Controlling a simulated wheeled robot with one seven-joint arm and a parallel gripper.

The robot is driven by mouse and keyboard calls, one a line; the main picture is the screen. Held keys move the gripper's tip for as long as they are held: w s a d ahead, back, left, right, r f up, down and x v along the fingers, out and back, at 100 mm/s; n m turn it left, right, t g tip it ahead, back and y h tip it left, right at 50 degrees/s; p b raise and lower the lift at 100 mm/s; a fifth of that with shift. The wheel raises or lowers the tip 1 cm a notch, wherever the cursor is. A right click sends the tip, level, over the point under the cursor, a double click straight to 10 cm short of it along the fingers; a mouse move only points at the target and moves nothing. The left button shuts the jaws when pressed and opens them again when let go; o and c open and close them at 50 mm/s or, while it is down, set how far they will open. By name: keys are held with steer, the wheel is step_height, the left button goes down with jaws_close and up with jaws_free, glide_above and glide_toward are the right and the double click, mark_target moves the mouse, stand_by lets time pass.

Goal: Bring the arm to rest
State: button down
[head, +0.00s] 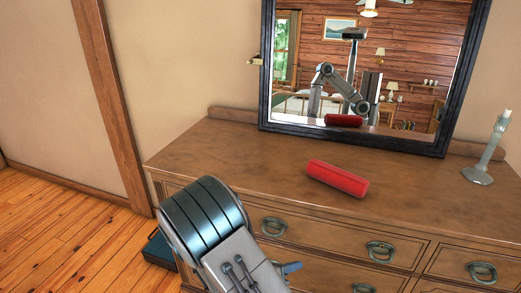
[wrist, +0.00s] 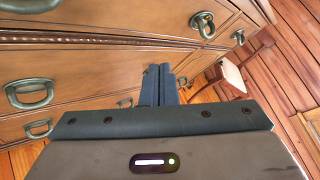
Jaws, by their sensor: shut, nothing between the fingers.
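My gripper (wrist: 160,84) shows in the wrist view with its two dark fingers together and nothing between them. It is in front of the dresser's drawers, apart from the objects on top. In the head view my arm reaches up from the bottom, in front of the left part of the wooden dresser (head: 240,165).
A red box-like object (head: 337,179) lies on the dresser top. A grey candlestick (head: 487,150) stands at the right, and a dark-framed mirror (head: 440,75) stands at the back. A dark teal case (head: 158,250) sits on the floor left of the dresser. A chair (wrist: 230,75) shows in the wrist view.

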steer(key=s+d+r+m+g+y+p, duration=0.1)
steer(key=s+d+r+m+g+y, duration=0.3)
steer(key=m, duration=0.5)
steer(key=s+d+r+m+g+y, duration=0.25)
steer(key=s+r+m+g, duration=0.2)
steer(key=r+m, duration=0.3)
steer(key=s+r+m+t+y+p, duration=0.1)
steer(key=s+r+m+t+y, duration=0.3)
steer(key=r+m, duration=0.6)
steer(key=s+m+y, duration=0.2)
steer(key=s+m, duration=0.1)
steer(key=m, duration=0.2)
steer(key=shift+s+a+r+p, duration=0.25)
steer(key=shift+s+r+p, duration=0.05)
steer(key=shift+s, duration=0.05)
steer(key=shift+m+y, duration=0.25)
